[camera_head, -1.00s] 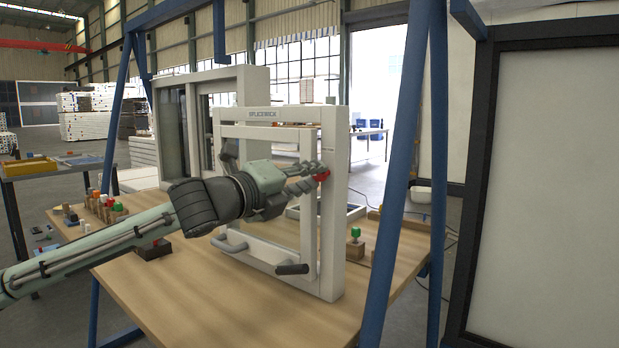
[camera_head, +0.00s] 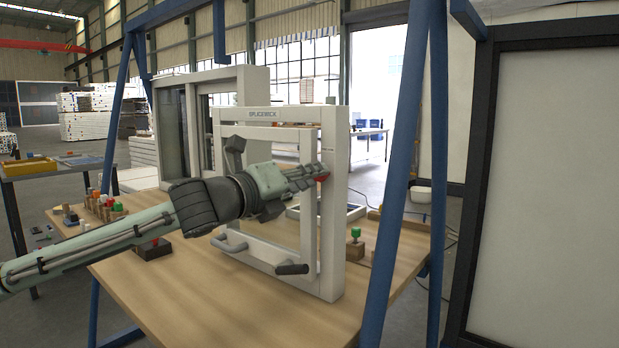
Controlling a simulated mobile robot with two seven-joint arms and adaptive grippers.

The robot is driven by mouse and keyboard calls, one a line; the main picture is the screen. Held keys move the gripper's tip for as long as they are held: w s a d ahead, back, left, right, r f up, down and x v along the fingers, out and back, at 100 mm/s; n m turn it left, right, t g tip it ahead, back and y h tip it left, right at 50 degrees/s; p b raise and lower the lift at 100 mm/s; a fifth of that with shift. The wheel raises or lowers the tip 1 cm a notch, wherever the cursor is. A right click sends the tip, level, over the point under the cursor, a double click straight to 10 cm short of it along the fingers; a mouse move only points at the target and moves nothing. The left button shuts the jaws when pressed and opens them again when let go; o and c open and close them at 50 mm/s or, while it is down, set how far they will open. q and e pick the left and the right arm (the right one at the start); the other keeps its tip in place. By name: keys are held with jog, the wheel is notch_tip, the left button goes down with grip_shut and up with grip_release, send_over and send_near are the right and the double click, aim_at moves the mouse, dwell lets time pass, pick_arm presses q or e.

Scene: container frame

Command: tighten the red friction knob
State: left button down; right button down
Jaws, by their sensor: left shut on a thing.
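The red friction knob (camera_head: 322,178) is on the right upright of the white frame (camera_head: 329,225) that stands on the wooden table. My left gripper (camera_head: 318,173) reaches in from the left, across the frame's opening, and is shut on the knob. Its fingers cover most of the knob, so only a small red part shows. My right gripper is not in view.
A green knob on a wooden block (camera_head: 355,235) stands to the right. Blue posts (camera_head: 400,160) rise at the table's right. Small coloured parts (camera_head: 108,208) sit at the left. The table front (camera_head: 215,295) is clear.

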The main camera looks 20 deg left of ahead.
pick_arm(q)
jog(key=c, duration=1.3)
grip_release()
jog(key=shift+v, duration=6)
